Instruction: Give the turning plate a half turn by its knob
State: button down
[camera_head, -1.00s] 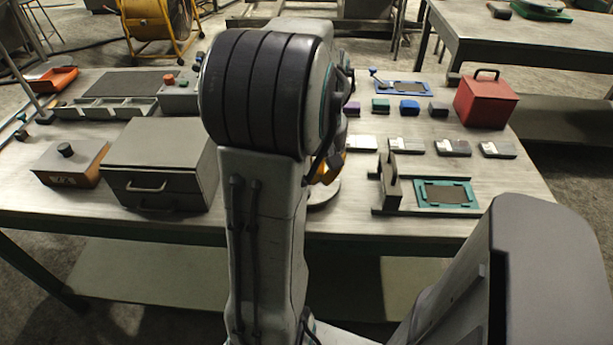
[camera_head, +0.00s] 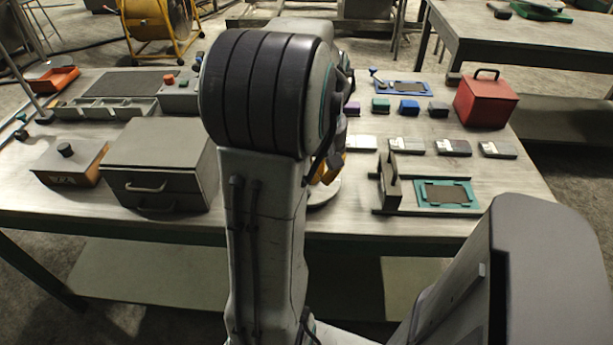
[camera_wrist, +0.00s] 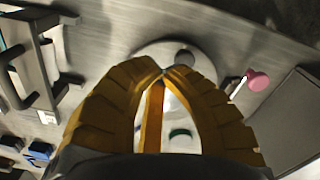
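The turning plate (camera_wrist: 205,55) is a pale round disc, seen in the wrist view beyond my fingers. A dark round knob (camera_wrist: 185,57) stands near its far rim. A green mark or piece (camera_wrist: 180,133) shows between my fingers. My gripper (camera_wrist: 165,73) has yellow fingers whose tips come together just to the left of the knob in the picture. I see nothing held between them, and the knob appears apart from the tips. In the head view my arm hides most of the plate (camera_head: 325,192) and the knob; only the plate's right rim shows.
A grey drawer box (camera_head: 160,165) stands left of the plate, and a teal-framed fixture (camera_head: 445,194) with an upright part stands right. A pink-headed item (camera_wrist: 257,80) lies beside the plate in the wrist view. Several small blocks and a red box (camera_head: 486,102) sit farther back.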

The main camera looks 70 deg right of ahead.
aim_at(319, 201)
jog(key=shift+f, duration=0.15)
jog(key=shift+f+b, duration=1.6)
jog(key=shift+f, duration=0.3)
jog(key=shift+a+f+b, duration=0.15)
jog(key=shift+f+b, duration=0.3)
jog(key=shift+f, duration=0.25)
jog(key=shift+w+a, duration=0.3)
jog(key=shift+w, duration=0.05)
jog(key=shift+w+a, duration=0.15)
jog(key=shift+w, duration=0.05)
jog(key=shift+w+a+f, duration=0.1)
jog(key=shift+w+a, duration=0.05)
jog(key=shift+w, duration=0.05)
